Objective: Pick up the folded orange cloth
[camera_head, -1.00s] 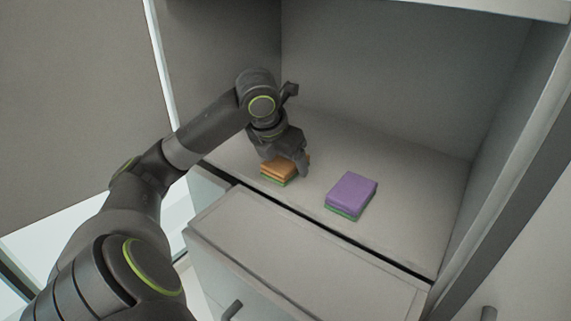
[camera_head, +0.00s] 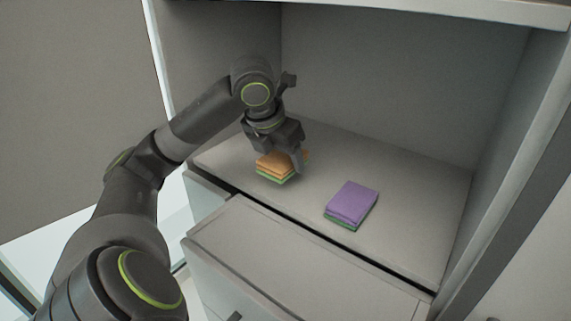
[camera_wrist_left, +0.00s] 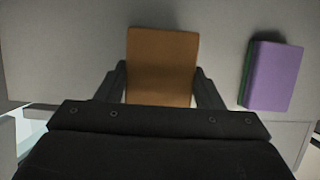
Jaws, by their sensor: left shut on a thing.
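The folded orange cloth (camera_head: 275,161) is at the left of the cabinet shelf in the head view, with a green folded layer (camera_head: 276,177) under it. My left gripper (camera_head: 279,158) comes down from above and is shut on the orange cloth. In the left wrist view the orange cloth (camera_wrist_left: 161,66) lies between the two fingers of my left gripper (camera_wrist_left: 160,92). I cannot tell whether the cloth is lifted off the green layer. My right gripper is not in view.
A folded purple cloth (camera_head: 352,201) lies on a green one (camera_head: 342,224) to the right on the shelf (camera_head: 410,215). Cabinet walls stand at the back and both sides. A drawer (camera_head: 290,262) sticks out below the shelf front.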

